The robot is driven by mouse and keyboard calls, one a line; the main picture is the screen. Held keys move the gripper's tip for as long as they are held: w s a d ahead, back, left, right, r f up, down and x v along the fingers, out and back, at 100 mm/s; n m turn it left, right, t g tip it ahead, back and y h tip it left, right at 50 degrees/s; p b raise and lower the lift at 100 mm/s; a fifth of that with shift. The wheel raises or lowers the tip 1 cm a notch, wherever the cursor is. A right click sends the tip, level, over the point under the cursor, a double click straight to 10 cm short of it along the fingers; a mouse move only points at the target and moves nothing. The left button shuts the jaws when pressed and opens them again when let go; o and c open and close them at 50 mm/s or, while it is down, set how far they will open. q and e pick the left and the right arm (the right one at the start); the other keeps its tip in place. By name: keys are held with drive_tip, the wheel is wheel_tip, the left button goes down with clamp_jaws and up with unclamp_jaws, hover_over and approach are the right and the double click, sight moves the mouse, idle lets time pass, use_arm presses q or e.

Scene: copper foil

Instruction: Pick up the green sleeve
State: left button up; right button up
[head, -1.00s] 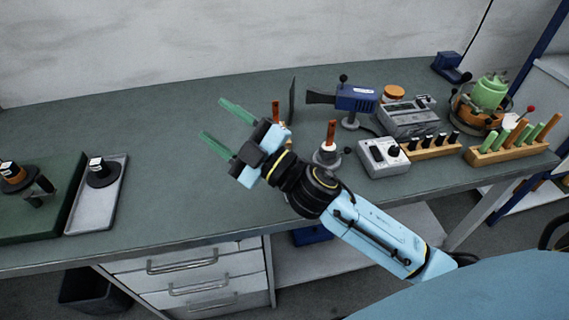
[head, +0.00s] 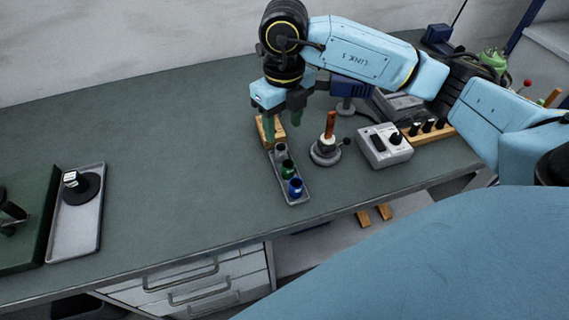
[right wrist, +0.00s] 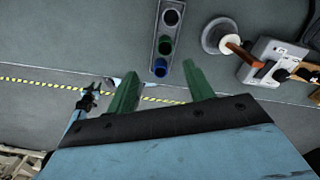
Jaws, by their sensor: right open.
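The green sleeve (head: 287,169) stands in the middle of a narrow grey tray (head: 299,200), between a grey sleeve (head: 280,150) and a blue sleeve (head: 295,187). In the right wrist view the green sleeve (right wrist: 165,45) lies beyond the fingertips, with the blue sleeve (right wrist: 160,68) nearer to them. My left gripper is not in view.
A soldering-like stand with a copper-coloured rod (head: 328,145) stands close right of the tray. A grey control box (head: 385,147) is farther right. The bench left of the tray is clear up to a light tray (head: 75,225).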

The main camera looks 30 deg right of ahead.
sight(287, 162)
drive_tip(key=f, duration=1.3)
drive_tip(key=shift+s+d, duration=0.2)
drive_tip(key=shift+d, duration=0.2)
drive_tip(key=c, duration=1)
